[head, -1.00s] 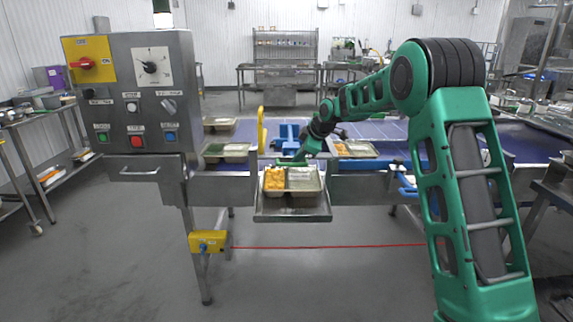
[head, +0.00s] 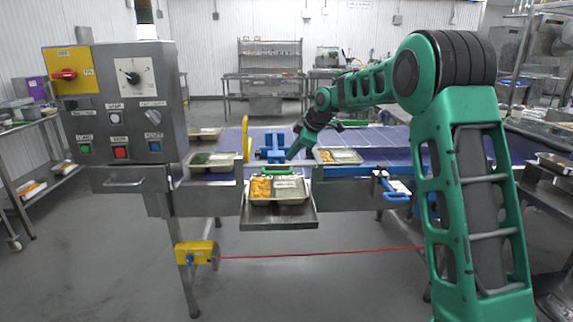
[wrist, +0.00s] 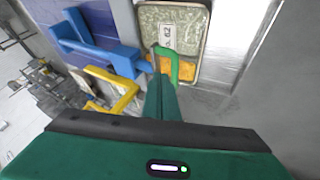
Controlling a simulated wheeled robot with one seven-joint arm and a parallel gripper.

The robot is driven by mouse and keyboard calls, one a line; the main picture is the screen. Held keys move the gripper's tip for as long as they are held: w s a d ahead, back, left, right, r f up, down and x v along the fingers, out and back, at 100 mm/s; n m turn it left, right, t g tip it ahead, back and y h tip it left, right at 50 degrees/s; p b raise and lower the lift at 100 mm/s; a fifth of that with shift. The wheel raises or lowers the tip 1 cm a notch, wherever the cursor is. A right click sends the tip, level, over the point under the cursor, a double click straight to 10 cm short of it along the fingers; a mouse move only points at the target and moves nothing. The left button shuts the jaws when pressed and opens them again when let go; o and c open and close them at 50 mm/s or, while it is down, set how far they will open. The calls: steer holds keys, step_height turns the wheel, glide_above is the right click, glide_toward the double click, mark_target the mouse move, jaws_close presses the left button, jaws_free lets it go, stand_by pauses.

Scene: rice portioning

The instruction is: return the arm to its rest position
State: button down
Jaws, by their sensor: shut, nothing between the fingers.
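My gripper (head: 290,157) is a slim green pair of fingers pointing down, just above the back edge of a food tray (head: 279,201). The fingers are together and hold nothing. The tray has an orange food portion (head: 261,188) on its left and a pale portion (head: 290,188) on its right, and rests on a metal shelf (head: 280,219) at the conveyor's front. In the wrist view my gripper (wrist: 161,88) points towards the tray (wrist: 205,80), close to a green bar (wrist: 177,66); whether they touch cannot be told. My arm reaches in from the right.
A control box (head: 116,105) with knobs and buttons stands at left. A yellow guide (head: 246,138) and blue fixture (head: 274,148) stand close by. Blue handles (head: 394,188) lie right of the shelf.

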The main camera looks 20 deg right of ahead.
steer(key=s+d+m+g+h, duration=0.15)
steer(key=s+d+m, duration=0.45)
steer(key=s, duration=0.8)
steer(key=s+d+m+g+h, duration=0.15)
steer(key=s+d+m, duration=0.5)
steer(key=s, duration=0.75)
steer(key=s+d+f+m+g, duration=0.1)
steer(key=s+f+m, duration=0.1)
steer(key=s, duration=0.8)
steer(key=s+d+f+m+g, duration=0.1)
steer(key=s+f+m, duration=0.2)
steer(key=s, duration=0.8)
steer(key=s+d+f+m+g, duration=0.1)
steer(key=s+f+m, duration=0.2)
steer(key=s, duration=0.7)
steer(key=shift+s+g, duration=0.15)
steer(key=shift+g, duration=0.15)
steer(key=shift+d+m, duration=0.1)
steer(key=shift+m, duration=0.15)
